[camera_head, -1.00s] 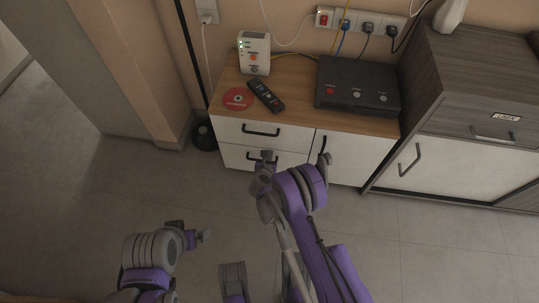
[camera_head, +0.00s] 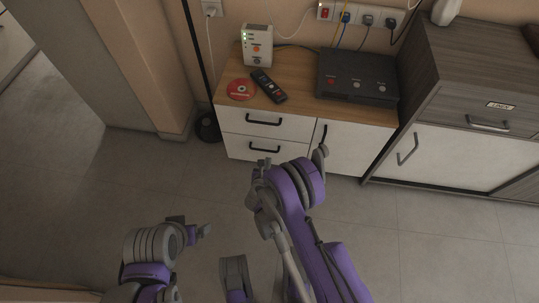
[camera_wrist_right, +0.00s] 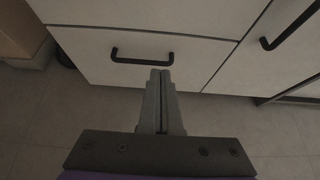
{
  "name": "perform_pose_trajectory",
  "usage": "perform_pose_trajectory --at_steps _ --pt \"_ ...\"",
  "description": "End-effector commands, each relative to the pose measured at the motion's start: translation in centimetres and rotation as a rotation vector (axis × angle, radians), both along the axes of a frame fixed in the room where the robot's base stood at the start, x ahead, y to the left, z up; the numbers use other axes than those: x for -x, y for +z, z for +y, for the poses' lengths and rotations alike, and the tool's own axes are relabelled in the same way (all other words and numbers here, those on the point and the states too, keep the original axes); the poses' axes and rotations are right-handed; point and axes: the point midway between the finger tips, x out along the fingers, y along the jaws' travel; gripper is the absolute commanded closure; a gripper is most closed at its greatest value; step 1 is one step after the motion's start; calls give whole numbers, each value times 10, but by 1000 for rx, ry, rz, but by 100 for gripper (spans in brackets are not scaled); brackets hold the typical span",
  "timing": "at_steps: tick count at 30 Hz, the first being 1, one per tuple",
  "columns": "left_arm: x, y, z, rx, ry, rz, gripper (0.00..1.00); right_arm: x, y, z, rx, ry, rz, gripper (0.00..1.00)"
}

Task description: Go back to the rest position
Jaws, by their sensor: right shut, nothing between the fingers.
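My right gripper (camera_head: 264,163) is raised in front of the low cabinet in the head view. In the right wrist view its two grey fingers (camera_wrist_right: 160,76) lie together with nothing between them. Their tips appear just below the black handle (camera_wrist_right: 142,58) of the lower drawer; I cannot tell the exact gap. My left gripper (camera_head: 204,231) is at the lower left of the head view, over the floor and away from the furniture. It is small and seen side-on, so its fingers cannot be read.
The low cabinet (camera_head: 340,154) carries a red disc (camera_head: 240,89), a remote (camera_head: 269,86), a white router (camera_head: 257,46) and a black box (camera_head: 356,78). Its drawers look closed. A grey wood cabinet (camera_head: 448,156) stands at right. A black pole (camera_head: 196,60) stands left. Tiled floor (camera_head: 80,200) is clear at left.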

Motion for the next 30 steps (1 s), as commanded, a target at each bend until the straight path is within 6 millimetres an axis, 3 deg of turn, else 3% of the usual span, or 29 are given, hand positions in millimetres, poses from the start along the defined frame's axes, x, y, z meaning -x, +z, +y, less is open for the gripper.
perform_pose_trajectory --at_steps 6,14,17,20,24,30 --pt "1 3 0 0 0 0 6 15 9 4 0 1 0 100" --pt "1 3 0 0 0 0 6 15 10 4 3 4 -2 100" --pt "1 3 0 0 0 0 6 7 28 2 45 38 -22 100" --pt "1 3 0 0 0 0 6 -11 71 -1 159 132 -71 100" --pt "1 3 0 0 0 0 6 -32 158 -2 429 345 -161 100" --pt "1 3 0 0 0 0 6 -29 258 4 868 679 -236 100"
